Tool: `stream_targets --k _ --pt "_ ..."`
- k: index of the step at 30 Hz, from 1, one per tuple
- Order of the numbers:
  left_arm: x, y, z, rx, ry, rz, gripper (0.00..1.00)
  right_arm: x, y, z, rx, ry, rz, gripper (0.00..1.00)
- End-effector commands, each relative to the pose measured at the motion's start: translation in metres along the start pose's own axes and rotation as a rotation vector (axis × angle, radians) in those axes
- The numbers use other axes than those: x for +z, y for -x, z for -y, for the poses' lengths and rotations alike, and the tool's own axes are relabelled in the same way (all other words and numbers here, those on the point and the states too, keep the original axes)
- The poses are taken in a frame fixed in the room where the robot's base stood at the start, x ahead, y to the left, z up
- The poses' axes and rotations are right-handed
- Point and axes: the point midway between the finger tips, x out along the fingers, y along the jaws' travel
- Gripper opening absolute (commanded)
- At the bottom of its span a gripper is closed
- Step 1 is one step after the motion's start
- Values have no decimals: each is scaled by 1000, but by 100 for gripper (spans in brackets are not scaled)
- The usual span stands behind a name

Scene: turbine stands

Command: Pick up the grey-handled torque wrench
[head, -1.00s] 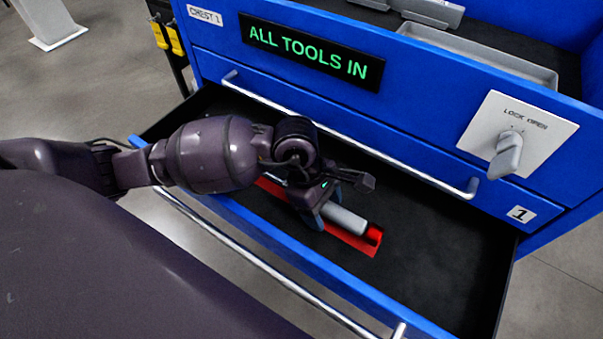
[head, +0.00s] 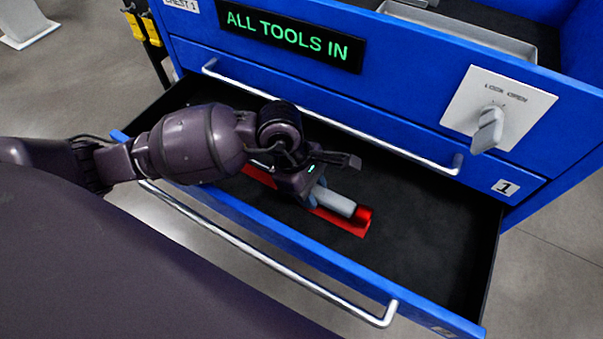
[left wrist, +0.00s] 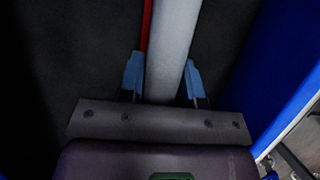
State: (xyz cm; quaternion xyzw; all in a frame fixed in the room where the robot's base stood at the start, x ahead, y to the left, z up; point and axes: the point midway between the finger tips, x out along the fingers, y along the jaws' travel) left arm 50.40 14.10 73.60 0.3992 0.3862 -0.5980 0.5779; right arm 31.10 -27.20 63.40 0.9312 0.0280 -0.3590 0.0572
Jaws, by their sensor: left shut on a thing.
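The torque wrench's grey handle (head: 337,202) lies along a red recess (head: 342,222) in the open drawer. A red part shows at its right end; I cannot tell whether it belongs to the wrench or the recess. My left gripper (head: 310,197) is shut on the handle. In the left wrist view the handle (left wrist: 175,40) runs between the two blue fingertips of my left gripper (left wrist: 163,78). The wrench's far left part is mostly hidden by my gripper and arm. I cannot tell whether it is clear of the recess. My right gripper is not in view.
The blue drawer front (head: 240,245) with its long handle (head: 260,255) is nearest me. The black drawer floor (head: 420,230) is bare to the right. Above stand the chest face, a lock switch (head: 488,130) and a sign (head: 290,37) reading "ALL TOOLS IN".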

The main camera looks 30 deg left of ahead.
Motion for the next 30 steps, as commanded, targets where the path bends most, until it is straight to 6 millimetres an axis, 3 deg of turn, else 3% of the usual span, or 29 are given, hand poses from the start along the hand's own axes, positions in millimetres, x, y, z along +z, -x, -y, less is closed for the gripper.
stream_targets --k 8,21,30 --pt "15 37 -2 14 -7 -1 0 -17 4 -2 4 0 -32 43" --pt "55 133 -2 14 -7 -1 0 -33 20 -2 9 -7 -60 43" --pt "72 174 -1 7 -4 0 0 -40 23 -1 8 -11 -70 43"
